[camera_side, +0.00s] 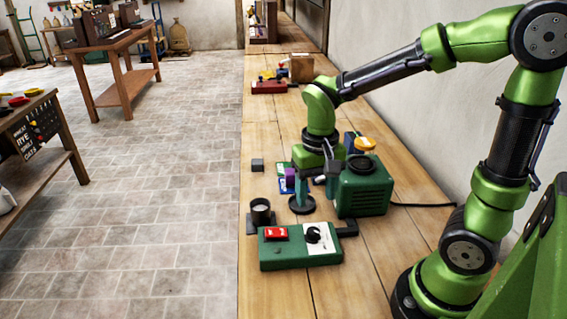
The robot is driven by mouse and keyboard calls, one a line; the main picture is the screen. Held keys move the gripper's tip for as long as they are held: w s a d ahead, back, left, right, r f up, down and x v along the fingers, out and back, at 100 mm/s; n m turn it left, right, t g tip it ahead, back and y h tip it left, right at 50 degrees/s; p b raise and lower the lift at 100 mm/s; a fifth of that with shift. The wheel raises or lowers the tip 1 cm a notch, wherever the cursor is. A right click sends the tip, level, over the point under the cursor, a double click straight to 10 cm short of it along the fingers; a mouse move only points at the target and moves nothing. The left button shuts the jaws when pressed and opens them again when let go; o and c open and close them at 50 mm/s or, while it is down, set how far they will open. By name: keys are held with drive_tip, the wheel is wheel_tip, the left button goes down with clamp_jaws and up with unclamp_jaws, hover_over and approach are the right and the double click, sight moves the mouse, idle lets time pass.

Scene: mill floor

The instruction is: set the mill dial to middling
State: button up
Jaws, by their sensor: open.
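A green control box (300,255) lies on the wooden bench and carries a black dial (313,234) on a white marked plate. The plate's lettering is too small to read, so I cannot tell which mark the dial points to. A red switch (276,234) sits left of the dial. A dark green mill body (364,190) with a round black top stands behind the box. My gripper (318,178) is open and points down beside the mill body, behind and above the dial, apart from it. Its fingertips are partly lost among the parts around them.
A dark cup (261,212) stands behind the box's left end. A round dark green base (302,205) and a small purple part (290,177) are close to my gripper. A wall runs along the bench's right side. A red box (269,87) sits far back.

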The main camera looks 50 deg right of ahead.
sight(313, 230)
wheel_tip(313, 230, down, 10)
idle(0.3)
drive_tip(key=c, duration=1.1)
drive_tip(key=shift+o, duration=0.2)
drive_tip(key=shift+n, duration=0.5)
drive_tip(key=n, duration=0.3)
drive_tip(key=shift+n, duration=0.4)
drive_tip(key=n, duration=0.4)
drive_tip(key=shift+n, duration=0.7)
